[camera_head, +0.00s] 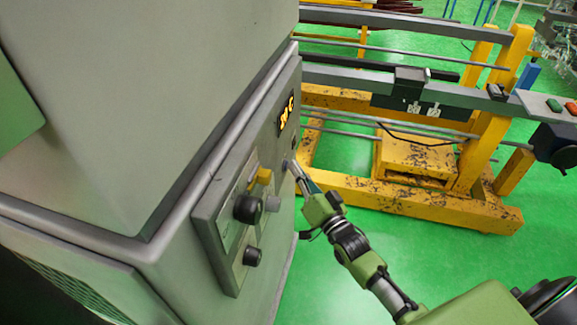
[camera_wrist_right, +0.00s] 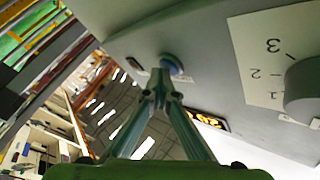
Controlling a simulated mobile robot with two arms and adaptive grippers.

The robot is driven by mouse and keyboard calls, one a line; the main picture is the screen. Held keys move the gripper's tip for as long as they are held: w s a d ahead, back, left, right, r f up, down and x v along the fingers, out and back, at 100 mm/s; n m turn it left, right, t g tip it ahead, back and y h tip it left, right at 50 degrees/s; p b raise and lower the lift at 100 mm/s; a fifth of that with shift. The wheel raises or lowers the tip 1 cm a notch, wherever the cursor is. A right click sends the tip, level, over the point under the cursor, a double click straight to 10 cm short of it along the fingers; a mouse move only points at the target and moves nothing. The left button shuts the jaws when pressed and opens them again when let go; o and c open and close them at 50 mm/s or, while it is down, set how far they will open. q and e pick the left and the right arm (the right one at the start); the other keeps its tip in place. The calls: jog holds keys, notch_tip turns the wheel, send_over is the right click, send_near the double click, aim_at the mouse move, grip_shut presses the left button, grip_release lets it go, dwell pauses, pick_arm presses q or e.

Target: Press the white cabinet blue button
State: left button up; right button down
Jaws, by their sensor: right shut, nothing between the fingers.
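The white cabinet (camera_head: 150,90) fills the left of the head view, with its control panel (camera_head: 215,215) on the side facing right. The blue button (camera_wrist_right: 171,64) is a round knob on the panel in the right wrist view. My right gripper (camera_head: 290,166) is shut and empty, its fingertips at the panel just below the lit display. In the right wrist view the right gripper's fingertips (camera_wrist_right: 161,78) overlap the view right beside the button's lower edge. I cannot tell whether they touch it. In the head view the fingertips largely hide the button. My left gripper is not in view.
A lit orange display (camera_head: 286,112) sits above the fingertips. Black knobs (camera_head: 247,209) and a yellow switch (camera_head: 260,177) stick out of the panel nearby. A numbered dial (camera_wrist_right: 303,90) is at the right of the wrist view. A yellow machine frame (camera_head: 420,200) stands behind my right arm.

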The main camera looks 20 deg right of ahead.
jog(key=shift+s+d, duration=0.45)
jog(key=shift+d, duration=0.1)
jog(key=shift+s+d+p, duration=0.3)
jog(key=shift+s+d, duration=0.5)
jog(key=shift+d, duration=0.25)
jog(key=shift+s+d+p, duration=0.25)
jog(key=shift+s+d, duration=0.5)
jog(key=shift+d, duration=0.25)
jog(key=shift+f, duration=0.1)
